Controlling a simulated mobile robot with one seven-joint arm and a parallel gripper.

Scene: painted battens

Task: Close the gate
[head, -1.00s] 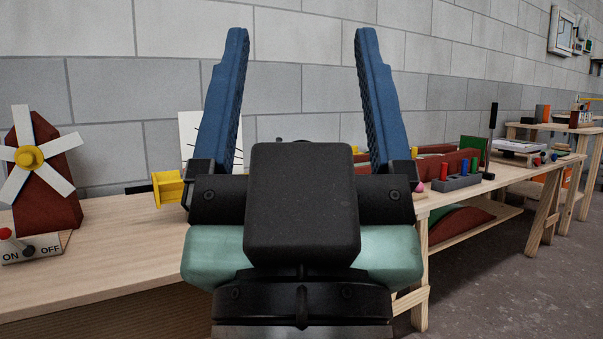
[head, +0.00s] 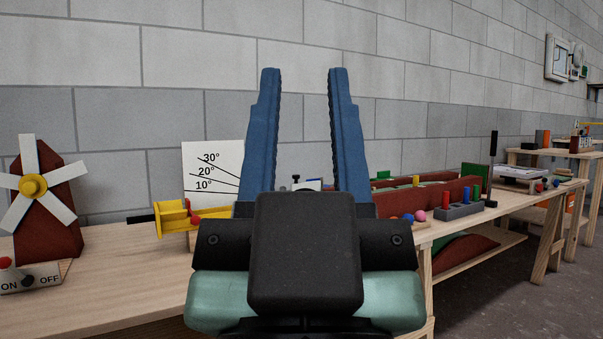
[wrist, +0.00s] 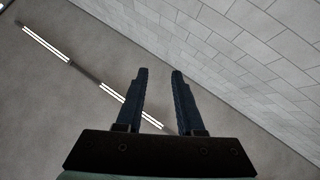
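No part in view can be made out for certain as the gate. My gripper (head: 304,73) is raised in front of the bench, its two blue fingers pointing up, parted and empty. It hides the middle of the bench. To its left is a yellow part (head: 173,217) with a black handle, in front of a white angle board (head: 213,160) marked 10°, 20° and 30°. Two dark red battens (head: 440,197) lie to its right. In the wrist view my gripper (wrist: 160,71) is also open, with nothing between the fingers.
A red windmill (head: 47,225) and an ON/OFF switch box (head: 30,276) stand on the bench (head: 120,290) at left. A grey block with coloured pegs (head: 459,211) is at right. The wrist view shows only ceiling lights (wrist: 45,45) and wall (wrist: 230,60).

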